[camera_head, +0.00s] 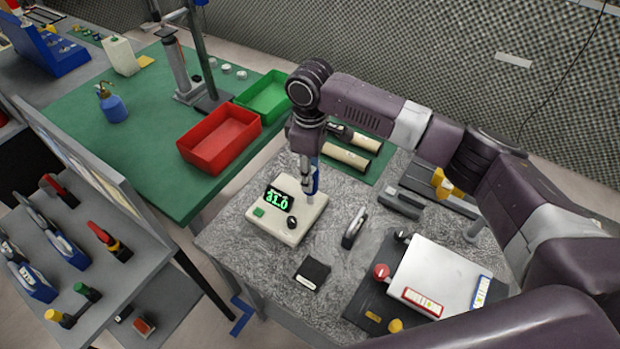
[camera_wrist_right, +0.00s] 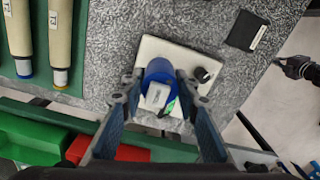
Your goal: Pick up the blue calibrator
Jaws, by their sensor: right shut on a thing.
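The blue calibrator (camera_wrist_right: 160,73) is a blue cylinder with a pale label, between the fingers of my right gripper (camera_wrist_right: 158,92) in the right wrist view. In the head view my right gripper (camera_head: 308,172) points down and is shut on the calibrator (camera_head: 315,180), of which only a blue strip shows. The calibrator is above the right back corner of a cream meter (camera_head: 270,230) with a green display reading 31.0. I cannot tell whether they touch. A dark gripper, seemingly my left (camera_wrist_right: 288,66), shows small at the right edge of the wrist view; its fingers are unclear.
A white plate device (camera_head: 440,272) is at the right. Red (camera_head: 218,140) and green (camera_head: 266,96) bins stand on the green table. Two beige tubes (camera_head: 345,158) lie behind.

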